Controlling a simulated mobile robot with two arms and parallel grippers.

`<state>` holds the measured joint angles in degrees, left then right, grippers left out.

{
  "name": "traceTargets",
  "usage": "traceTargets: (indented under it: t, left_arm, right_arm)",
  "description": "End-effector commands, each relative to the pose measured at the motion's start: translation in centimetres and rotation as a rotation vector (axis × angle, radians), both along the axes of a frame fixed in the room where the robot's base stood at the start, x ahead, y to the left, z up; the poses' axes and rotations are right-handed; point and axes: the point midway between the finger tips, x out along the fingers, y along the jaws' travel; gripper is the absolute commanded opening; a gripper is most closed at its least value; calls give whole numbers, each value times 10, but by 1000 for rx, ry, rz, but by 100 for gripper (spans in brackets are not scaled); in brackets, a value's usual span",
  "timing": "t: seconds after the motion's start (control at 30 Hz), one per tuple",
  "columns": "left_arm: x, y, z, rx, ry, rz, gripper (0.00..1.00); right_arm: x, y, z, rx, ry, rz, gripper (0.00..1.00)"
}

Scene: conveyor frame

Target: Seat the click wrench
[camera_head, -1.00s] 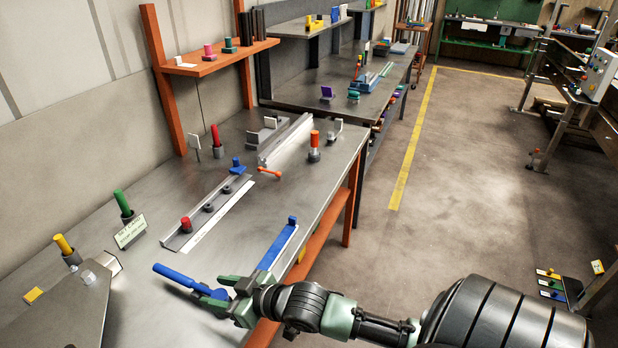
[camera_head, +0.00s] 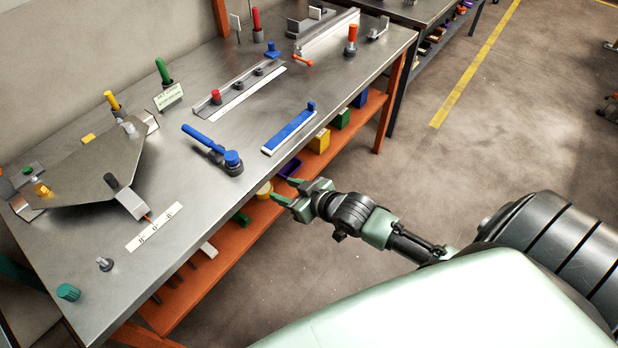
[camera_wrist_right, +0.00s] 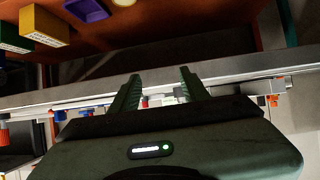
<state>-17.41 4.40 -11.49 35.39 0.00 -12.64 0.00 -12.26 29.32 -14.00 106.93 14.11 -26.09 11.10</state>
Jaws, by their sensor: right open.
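The blue-handled tool, which looks like the click wrench (camera_head: 203,138), lies on the steel bench with its dark round head (camera_head: 228,164) towards the front edge. A white-edged holder with a long blue strip (camera_head: 290,132) and a raised blue end lies to its right, apart from it. Whether the head sits on a fitting cannot be told. My right gripper (camera_head: 283,190) is open and empty, in front of the bench edge and apart from the wrench. Its two green fingers (camera_wrist_right: 159,78) also show in the right wrist view, with nothing between them. My left gripper is out of view.
An orange lower shelf (camera_head: 245,232) holds coloured bins, including a yellow one (camera_head: 319,141). A railed fixture (camera_head: 238,87) with a red knob stands behind the wrench. A dark angled plate (camera_head: 85,170) and a white labelled strip (camera_head: 154,227) lie left. Floor to the right is clear.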

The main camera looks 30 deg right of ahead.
Motion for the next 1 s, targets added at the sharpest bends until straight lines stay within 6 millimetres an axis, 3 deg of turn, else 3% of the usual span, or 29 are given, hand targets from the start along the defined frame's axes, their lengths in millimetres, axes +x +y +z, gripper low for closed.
traceTargets:
  t: [0.2, 0.43, 0.6, 1.0]
  left_arm:
    - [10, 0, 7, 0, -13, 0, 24]
    - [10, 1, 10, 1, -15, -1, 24]
    - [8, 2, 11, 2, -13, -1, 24]
    - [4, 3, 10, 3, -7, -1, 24]
  right_arm:
    - [-9, -15, -40, -25, 66, -38, 46]
    - [-20, -25, -70, -44, 116, -62, 46]
    - [-24, -28, -80, -51, 133, -70, 46]
    - [-24, -28, -82, -53, 136, -71, 46]
